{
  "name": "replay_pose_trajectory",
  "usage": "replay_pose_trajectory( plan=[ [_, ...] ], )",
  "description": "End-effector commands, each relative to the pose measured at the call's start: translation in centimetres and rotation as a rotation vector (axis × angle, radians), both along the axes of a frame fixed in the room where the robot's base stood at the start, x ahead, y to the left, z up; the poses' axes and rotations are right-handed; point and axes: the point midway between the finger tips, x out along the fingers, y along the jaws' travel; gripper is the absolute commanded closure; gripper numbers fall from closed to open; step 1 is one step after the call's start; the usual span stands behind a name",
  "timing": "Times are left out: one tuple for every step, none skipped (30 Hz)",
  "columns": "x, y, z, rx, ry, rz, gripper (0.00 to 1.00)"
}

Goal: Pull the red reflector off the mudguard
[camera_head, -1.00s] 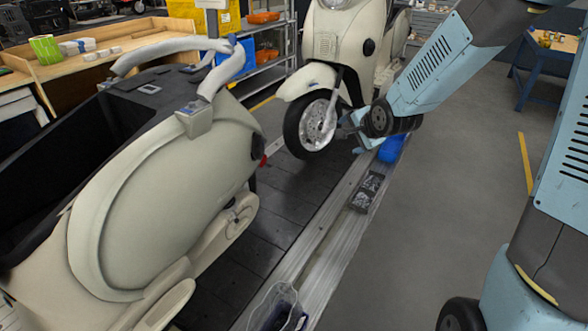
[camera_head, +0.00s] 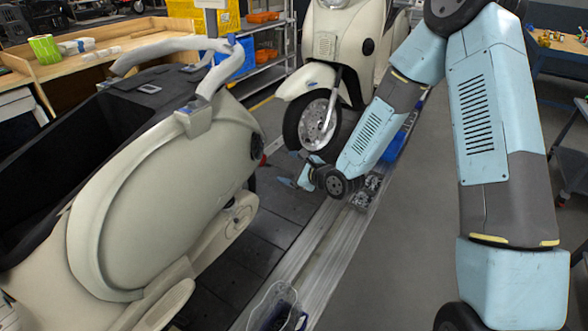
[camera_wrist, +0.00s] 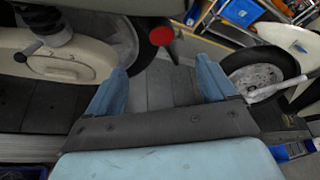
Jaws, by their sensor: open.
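The red reflector (camera_head: 263,160) shows as a small red spot at the rear of the near cream scooter (camera_head: 170,190). In the wrist view the reflector (camera_wrist: 161,36) is a round red disc near the top, beyond my fingertips and roughly centred between them. The mudguard around it is dark and hard to make out. My gripper (camera_head: 300,172) is low over the conveyor, to the right of the reflector and apart from it. In the wrist view my gripper (camera_wrist: 160,70) has its two blue fingers spread, with nothing between them.
A second cream scooter (camera_head: 345,45) stands behind, its front wheel (camera_head: 312,122) close beyond my gripper.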

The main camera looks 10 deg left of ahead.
Motion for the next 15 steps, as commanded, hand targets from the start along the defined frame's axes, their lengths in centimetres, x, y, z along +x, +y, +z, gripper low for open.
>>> replay_pose_trajectory(
  plan=[
    [0.3, 0.4, -0.1, 0.0, -0.001, 0.001, 0.15],
    [0.4, 0.7, -0.2, 0.0, -0.002, 0.001, 0.15],
    [0.7, 1.1, -0.4, 0.0, -0.002, 0.001, 0.15],
    [0.9, 1.5, -0.5, 0.0, -0.002, 0.003, 0.15],
    [1.2, 1.8, -0.6, -0.001, -0.003, 0.003, 0.15],
    [1.5, 2.3, -0.9, -0.001, -0.002, 0.002, 0.15],
    [1.8, 2.7, -1.0, -0.002, -0.003, 0.003, 0.15],
    [2.1, 3.0, -1.2, -0.003, -0.003, 0.002, 0.15],
    [2.4, 3.5, -1.4, -0.002, -0.002, 0.002, 0.15],
    [2.7, 3.9, -1.5, -0.001, -0.002, 0.002, 0.15],
    [2.9, 4.3, -1.7, -0.002, -0.002, 0.002, 0.15],
    [3.3, 4.7, -1.9, -0.002, -0.003, 0.001, 0.15],
    [3.6, 5.1, -2.1, -0.003, -0.003, 0.002, 0.15],
    [3.8, 5.5, -2.2, -0.003, -0.003, 0.002, 0.15],
    [4.2, 6.0, -2.4, -0.002, -0.004, 0.002, 0.15]
  ],
)
